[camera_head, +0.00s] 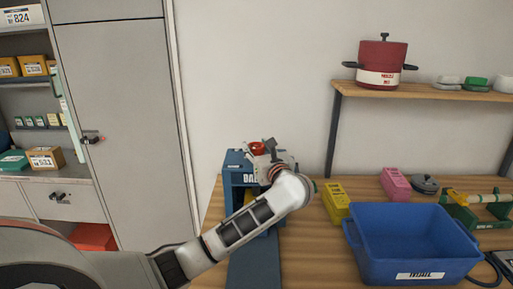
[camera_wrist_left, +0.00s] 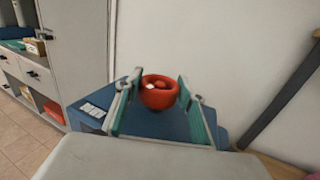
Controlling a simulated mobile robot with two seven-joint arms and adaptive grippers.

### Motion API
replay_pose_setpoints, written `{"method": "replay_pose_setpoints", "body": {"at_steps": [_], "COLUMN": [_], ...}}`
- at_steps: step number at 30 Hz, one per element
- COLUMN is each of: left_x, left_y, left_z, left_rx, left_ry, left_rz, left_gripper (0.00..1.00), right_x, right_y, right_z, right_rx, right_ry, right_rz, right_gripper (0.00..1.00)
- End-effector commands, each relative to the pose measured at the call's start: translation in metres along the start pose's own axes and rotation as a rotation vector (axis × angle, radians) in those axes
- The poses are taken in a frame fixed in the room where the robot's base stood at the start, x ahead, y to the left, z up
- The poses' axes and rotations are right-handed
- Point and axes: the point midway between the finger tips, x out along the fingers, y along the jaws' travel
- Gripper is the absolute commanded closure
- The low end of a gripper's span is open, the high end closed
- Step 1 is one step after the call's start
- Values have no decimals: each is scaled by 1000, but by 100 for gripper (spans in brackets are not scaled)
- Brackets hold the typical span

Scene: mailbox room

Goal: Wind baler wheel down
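The blue baler (camera_head: 236,161) stands on the wooden table, partly hidden behind my left arm. Its red wheel (camera_head: 257,146) is on top, and it also shows in the left wrist view (camera_wrist_left: 158,98) as a round red knob with a hollow top. My left gripper (camera_head: 268,153) is at the top of the baler, beside the wheel. In the left wrist view its fingers (camera_wrist_left: 160,76) are apart, one on each side of the wheel; I cannot tell whether they touch it. My right gripper is in neither view.
A yellow block (camera_head: 336,203), a blue bin (camera_head: 410,242) and a pink block (camera_head: 396,184) are on the table to the right. A wall shelf (camera_head: 430,93) holds a red pot (camera_head: 382,62). A grey cabinet (camera_head: 120,110) stands at the left.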

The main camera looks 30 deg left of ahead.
Motion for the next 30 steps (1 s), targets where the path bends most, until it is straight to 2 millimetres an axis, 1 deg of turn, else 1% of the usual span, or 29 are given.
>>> {"method": "replay_pose_setpoints", "body": {"at_steps": [8, 24, 30], "left_x": [0, 0, 0], "left_y": [1, 3, 2], "left_z": [-2, -2, -1], "left_rx": [0, 2, 1], "left_ry": [0, -1, -1], "left_rz": [-49, -396, -489], "left_gripper": [83, 83, 83], "right_x": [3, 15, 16], "right_y": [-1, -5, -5], "right_z": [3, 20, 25], "right_rx": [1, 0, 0], "right_ry": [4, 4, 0], "right_rz": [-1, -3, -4], "right_gripper": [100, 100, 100]}}
